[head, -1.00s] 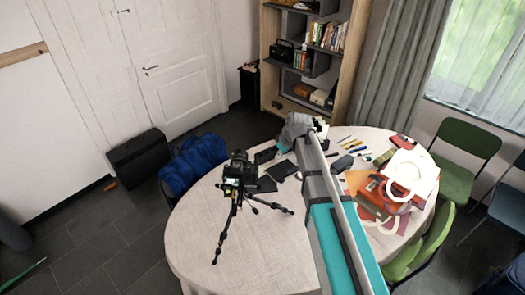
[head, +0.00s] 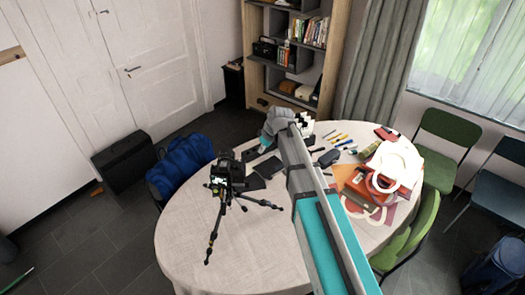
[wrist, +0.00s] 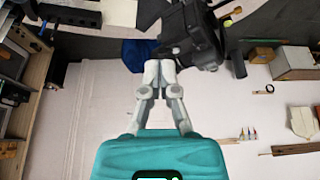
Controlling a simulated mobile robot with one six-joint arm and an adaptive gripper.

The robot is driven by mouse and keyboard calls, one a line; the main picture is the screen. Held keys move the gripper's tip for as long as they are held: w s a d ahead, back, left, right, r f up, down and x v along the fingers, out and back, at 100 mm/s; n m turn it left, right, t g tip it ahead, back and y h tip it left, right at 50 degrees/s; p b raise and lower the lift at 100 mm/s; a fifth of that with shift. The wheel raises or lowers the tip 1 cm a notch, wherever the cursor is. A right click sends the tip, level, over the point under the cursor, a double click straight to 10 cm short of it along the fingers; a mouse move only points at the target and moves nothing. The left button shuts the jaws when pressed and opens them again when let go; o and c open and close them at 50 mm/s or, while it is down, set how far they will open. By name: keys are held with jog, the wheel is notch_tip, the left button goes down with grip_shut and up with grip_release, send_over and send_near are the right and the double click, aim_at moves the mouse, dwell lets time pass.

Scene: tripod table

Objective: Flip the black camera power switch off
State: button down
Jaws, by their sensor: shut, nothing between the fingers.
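The black camera (head: 228,172) sits on a small black tripod (head: 213,222) standing on the left part of the round table, with its lit screen facing my head view. In the wrist view the black camera (wrist: 192,35) is at the top, just beyond and to the right of my fingertips. My gripper (wrist: 160,70) is shut and empty, its two pale fingers together. The fingertips look close to the camera body; I cannot tell whether they touch. The power switch cannot be made out in either view.
The round table (head: 245,258) has a pale cloth, bare at the front left. Dark flat items (head: 268,167) lie behind the tripod. Pens, pouches and a white ring-shaped item (head: 395,162) crowd the right side. Green chairs (head: 447,150) stand at the right; a blue bag (head: 180,165) is at the left.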

aim_at(243, 158)
jog(key=w+a+f+b, duration=0.4)
jog(key=a+f+b, duration=0.2)
jog(key=f+b, duration=0.2)
jog(key=shift+f, duration=0.15)
dwell(0.7)
